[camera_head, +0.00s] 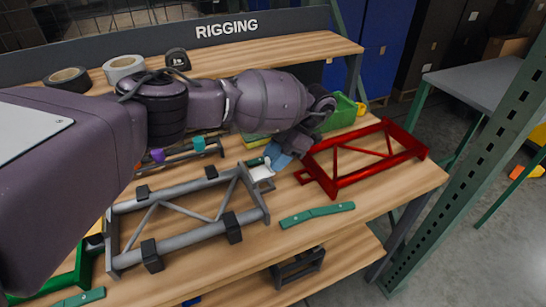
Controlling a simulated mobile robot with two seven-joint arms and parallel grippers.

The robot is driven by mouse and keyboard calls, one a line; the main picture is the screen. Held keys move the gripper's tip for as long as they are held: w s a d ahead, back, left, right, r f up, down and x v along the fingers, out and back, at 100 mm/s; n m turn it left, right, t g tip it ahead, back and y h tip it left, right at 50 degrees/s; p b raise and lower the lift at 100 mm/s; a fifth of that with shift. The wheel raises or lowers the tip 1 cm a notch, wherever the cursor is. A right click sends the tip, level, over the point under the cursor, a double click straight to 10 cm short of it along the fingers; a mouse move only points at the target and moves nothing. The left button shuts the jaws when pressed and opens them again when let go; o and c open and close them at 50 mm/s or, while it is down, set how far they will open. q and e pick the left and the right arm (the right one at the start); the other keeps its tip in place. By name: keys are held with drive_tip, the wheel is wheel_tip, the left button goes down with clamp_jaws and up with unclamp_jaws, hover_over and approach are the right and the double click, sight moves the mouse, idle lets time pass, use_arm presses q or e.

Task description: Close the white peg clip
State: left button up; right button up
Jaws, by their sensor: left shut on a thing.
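The white peg clip (263,173) is at the right end of a grey tubular truss frame (165,205) lying on the wooden bench. My left arm reaches over from the left and bends down at the wrist. My left gripper (272,161) is shut on the white clip, with its bluish fingers at the clip's upper side. The fingers hide part of the clip, so I cannot tell how far its jaw is closed. My right gripper is not in view.
A red truss frame (345,163) lies just right of the gripper. A green bar (317,214) lies in front on the bench (370,205). A green bin (341,112) stands behind, and tape rolls (124,68) sit on the back shelf. Bench space right of the green bar is clear.

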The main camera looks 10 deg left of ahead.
use_arm(q)
drive_tip(key=shift+d+f+y, duration=0.1)
drive_tip(key=shift+f+y, duration=0.3)
drive_tip(key=shift+b, duration=0.3)
drive_tip(key=o, duration=0.9)
drive_tip(key=shift+o, duration=0.2)
drive_tip(key=shift+r, duration=0.1)
drive_tip(key=b+v, duration=0.1)
drive_tip(key=v, duration=0.9)
drive_tip(key=shift+w+d+r, duration=0.2)
drive_tip(key=shift+w, duration=0.2)
